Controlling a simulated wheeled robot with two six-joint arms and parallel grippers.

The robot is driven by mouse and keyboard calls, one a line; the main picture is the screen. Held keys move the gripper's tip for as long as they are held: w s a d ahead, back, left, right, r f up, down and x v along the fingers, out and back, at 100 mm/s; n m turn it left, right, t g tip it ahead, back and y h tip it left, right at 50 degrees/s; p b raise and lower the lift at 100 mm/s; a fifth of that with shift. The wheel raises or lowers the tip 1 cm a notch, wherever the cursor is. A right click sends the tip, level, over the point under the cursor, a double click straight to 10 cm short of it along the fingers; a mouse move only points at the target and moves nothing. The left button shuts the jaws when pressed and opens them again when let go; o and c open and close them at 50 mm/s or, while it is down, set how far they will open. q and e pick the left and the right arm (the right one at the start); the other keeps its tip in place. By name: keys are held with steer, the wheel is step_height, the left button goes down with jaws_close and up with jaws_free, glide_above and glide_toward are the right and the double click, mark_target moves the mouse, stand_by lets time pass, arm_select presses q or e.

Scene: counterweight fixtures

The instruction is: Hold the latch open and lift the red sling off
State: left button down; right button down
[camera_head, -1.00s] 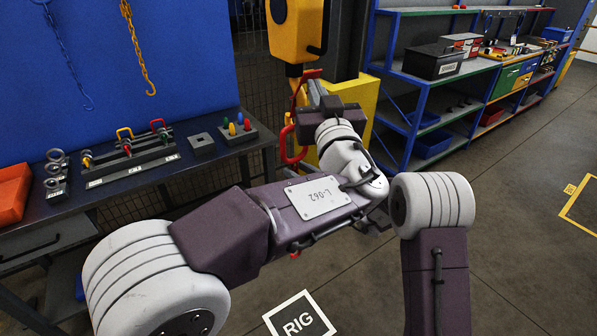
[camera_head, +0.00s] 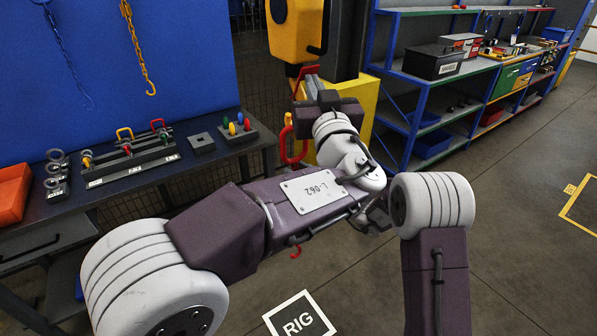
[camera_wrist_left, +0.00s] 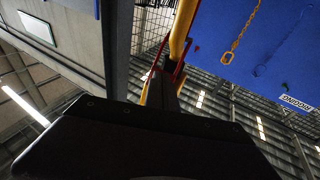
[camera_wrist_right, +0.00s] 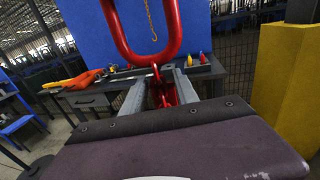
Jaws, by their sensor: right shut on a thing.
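The yellow hook block (camera_head: 297,28) hangs at the top centre of the head view. A red latch piece (camera_head: 304,71) shows just below it. My left gripper (camera_head: 313,82) is right up against this piece; whether it touches or grips it is unclear, and its jaws cannot be read. The red sling (camera_head: 288,146) hangs below, partly hidden by my left arm. In the right wrist view its large red loop (camera_wrist_right: 174,30) rises above my right gripper (camera_wrist_right: 160,88), which is shut on a red part of the sling between its fingers. The head view hides that gripper.
A dark bench (camera_head: 110,185) with shackles and rings stands at left, before a blue board (camera_head: 100,60). A yellow post base (camera_head: 357,105) is close behind the sling. Blue shelving (camera_head: 410,130) stands at right. The floor at right is clear.

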steer(key=shift+w+a+r, duration=0.1)
steer(key=shift+w+r, duration=0.05)
steer(key=shift+r, duration=0.4)
steer(key=shift+w+a+r, duration=0.1)
steer(key=shift+w+r, duration=0.05)
steer(key=shift+r, duration=0.35)
steer(key=shift+r, duration=0.1)
